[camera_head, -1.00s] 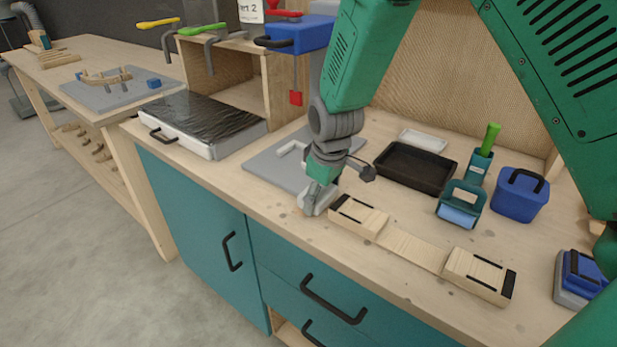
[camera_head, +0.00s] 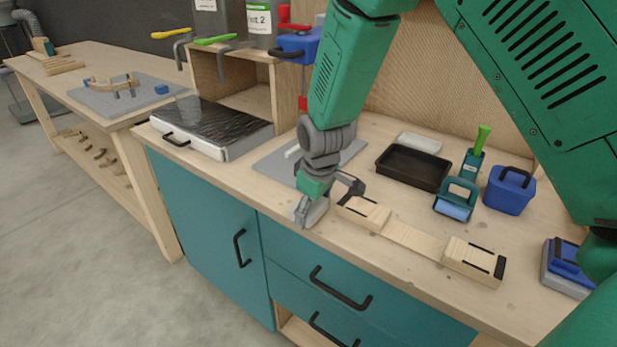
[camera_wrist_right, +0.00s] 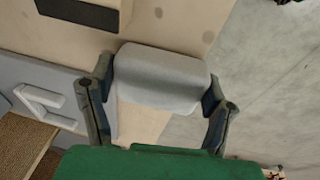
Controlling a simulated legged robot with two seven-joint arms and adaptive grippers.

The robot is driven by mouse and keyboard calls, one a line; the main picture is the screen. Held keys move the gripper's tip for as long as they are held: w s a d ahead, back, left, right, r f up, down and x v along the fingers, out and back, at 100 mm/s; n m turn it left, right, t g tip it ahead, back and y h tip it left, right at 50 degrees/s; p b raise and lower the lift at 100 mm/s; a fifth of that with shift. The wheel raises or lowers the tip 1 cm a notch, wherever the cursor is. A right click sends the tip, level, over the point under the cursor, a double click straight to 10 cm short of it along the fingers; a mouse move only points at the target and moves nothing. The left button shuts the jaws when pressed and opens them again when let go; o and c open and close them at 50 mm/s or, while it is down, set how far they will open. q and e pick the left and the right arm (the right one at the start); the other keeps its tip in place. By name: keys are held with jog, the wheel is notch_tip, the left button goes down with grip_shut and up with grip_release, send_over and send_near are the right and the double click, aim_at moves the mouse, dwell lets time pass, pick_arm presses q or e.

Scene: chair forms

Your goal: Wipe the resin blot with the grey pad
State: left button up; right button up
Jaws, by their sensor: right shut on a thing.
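My right gripper (camera_head: 310,208) is shut on the grey pad (camera_head: 314,212), low over the front edge of the workbench. In the right wrist view the pad (camera_wrist_right: 162,76) is a rounded light-grey block, gripped between the two fingers (camera_wrist_right: 160,105). I cannot tell whether the pad touches the wood. No resin blot stands out clearly; only small brownish spots show on the wood, and one may be hidden behind my gripper. My left gripper is not in view.
A wooden piece with two raised blocks (camera_head: 410,237) lies right of the gripper. A grey mat (camera_head: 275,165) lies behind it. A black tray (camera_head: 412,168), a teal roller (camera_head: 456,200) and a blue box (camera_head: 509,190) stand farther right. A foil-covered tray (camera_head: 215,128) is left.

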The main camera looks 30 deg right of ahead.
notch_tip(320, 180, up, 2)
jog(key=shift+w+a+r+p, duration=0.1)
jog(key=shift+r+p, duration=0.05)
jog(key=shift+p, duration=0.25)
jog(key=shift+r+p, duration=0.3)
jog(key=shift+p, duration=0.05)
jog(key=r+p, duration=0.1)
jog(key=d+r+p, duration=0.1)
jog(key=r+p, duration=0.1)
jog(key=shift+a+r+p, duration=0.2)
jog(key=shift+r+p, duration=0.4)
jog(key=shift+r, duration=0.05)
jog(key=shift+a+r, duration=0.1)
jog(key=shift+r, duration=0.1)
jog(key=shift+a, duration=0.15)
jog(key=shift+d+f, duration=0.1)
jog(key=shift+d, duration=0.15)
